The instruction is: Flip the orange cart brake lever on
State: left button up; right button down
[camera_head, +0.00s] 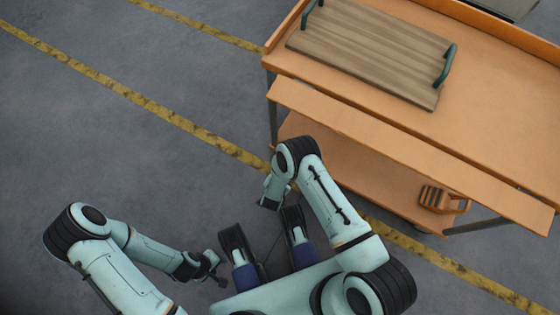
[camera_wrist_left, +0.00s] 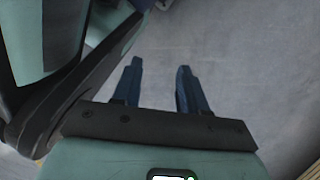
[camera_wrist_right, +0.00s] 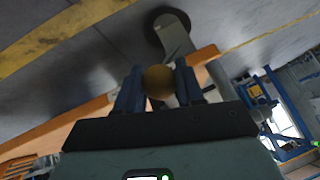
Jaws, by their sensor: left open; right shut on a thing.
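The orange cart (camera_head: 340,122) stands at the upper right of the head view. In the right wrist view, my right gripper (camera_wrist_right: 158,88) is shut on a brown, ball-shaped knob (camera_wrist_right: 158,82) between its fingertips. I cannot make out the rest of the lever behind the knob, nor its position. An orange cart beam (camera_wrist_right: 85,112) and a caster (camera_wrist_right: 172,32) show behind it. In the head view my right gripper (camera_head: 268,202) is small and partly hidden by its own arm, and the knob does not show there. My left gripper (camera_head: 219,268) is open and empty, with both fingers (camera_wrist_left: 160,85) apart over bare floor.
A wooden board with green handles (camera_head: 370,50) lies on the cart's top. An orange slotted item with a handle (camera_head: 440,199) is at the right of the lower shelf. Yellow lines (camera_head: 130,95) cross the grey floor. The floor at the left is clear.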

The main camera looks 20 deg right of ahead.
jog(key=c, duration=0.7)
grip_release()
jog(key=shift+s+d+f, duration=0.15)
jog(key=shift+s+d, duration=0.05)
jog(key=shift+s, duration=0.05)
jog(key=shift+w+a, duration=0.1)
pick_arm(q)
jog(key=shift+w, duration=0.1)
jog(key=w+d+r+t+p, duration=0.2)
jog(key=w+r+t+p, duration=0.1)
jog(key=w+r+p, duration=0.45)
jog(key=s+d+r+m+g+h+p, duration=0.1)
jog(key=s+d+r+p, duration=0.1)
jog(key=s+r, duration=0.3)
jog(key=shift+d+r+g+p, duration=0.35)
jog(key=shift+d+r, duration=0.25)
jog(key=shift+d, duration=0.1)
pick_arm(e)
jog(key=shift+v, duration=6.7)
